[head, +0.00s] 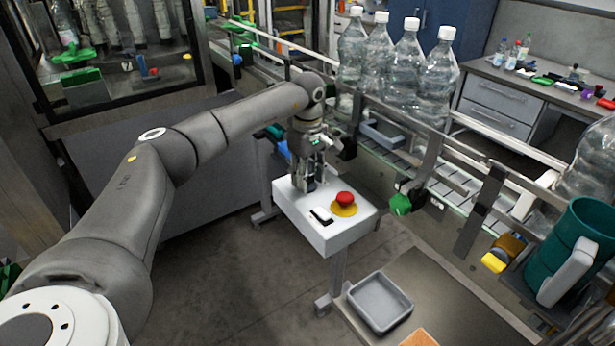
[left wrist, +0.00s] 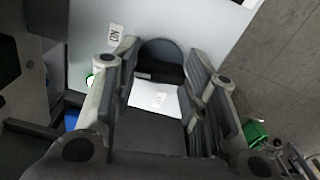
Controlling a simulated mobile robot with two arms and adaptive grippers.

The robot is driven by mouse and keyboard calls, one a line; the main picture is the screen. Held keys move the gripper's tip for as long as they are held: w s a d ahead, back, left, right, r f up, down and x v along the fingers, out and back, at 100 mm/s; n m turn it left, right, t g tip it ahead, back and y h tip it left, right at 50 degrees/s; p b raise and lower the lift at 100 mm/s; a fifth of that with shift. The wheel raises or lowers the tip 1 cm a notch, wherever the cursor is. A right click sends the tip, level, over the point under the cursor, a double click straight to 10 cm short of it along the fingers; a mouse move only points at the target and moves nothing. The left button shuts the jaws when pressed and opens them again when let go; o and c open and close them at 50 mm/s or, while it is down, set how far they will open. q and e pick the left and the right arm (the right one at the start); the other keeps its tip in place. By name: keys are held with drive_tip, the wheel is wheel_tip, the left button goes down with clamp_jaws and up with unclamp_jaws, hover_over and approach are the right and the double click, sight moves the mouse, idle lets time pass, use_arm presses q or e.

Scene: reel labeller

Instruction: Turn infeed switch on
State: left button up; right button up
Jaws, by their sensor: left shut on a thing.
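The infeed switch shows in the left wrist view as a dark knob (left wrist: 160,72) on a round grey base, on the top of a white control box (head: 318,232). A small "ON" label (left wrist: 115,35) is beside it, and another small label (left wrist: 160,99) lies between my fingers. My left gripper (head: 308,184) points down at the far left part of the box top. In the left wrist view its two fingers (left wrist: 162,66) are on either side of the knob and shut on it. In the head view the gripper hides the knob. My right gripper is not in view.
A red emergency button (head: 344,198) on a yellow base and a black-and-white rocker (head: 320,216) sit near the gripper on the box. A conveyor with large clear bottles (head: 436,78) runs behind. A grey tray (head: 380,303) is at front right. Open floor lies front left.

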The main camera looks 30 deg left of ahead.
sight(308, 177)
use_arm(q)
drive_tip(key=shift+w+r+m, duration=0.1)
drive_tip(key=shift+m, duration=0.7)
drive_tip(key=o, duration=0.8)
drive_tip(key=shift+o, duration=1.1)
wheel_tip(308, 177, up, 12)
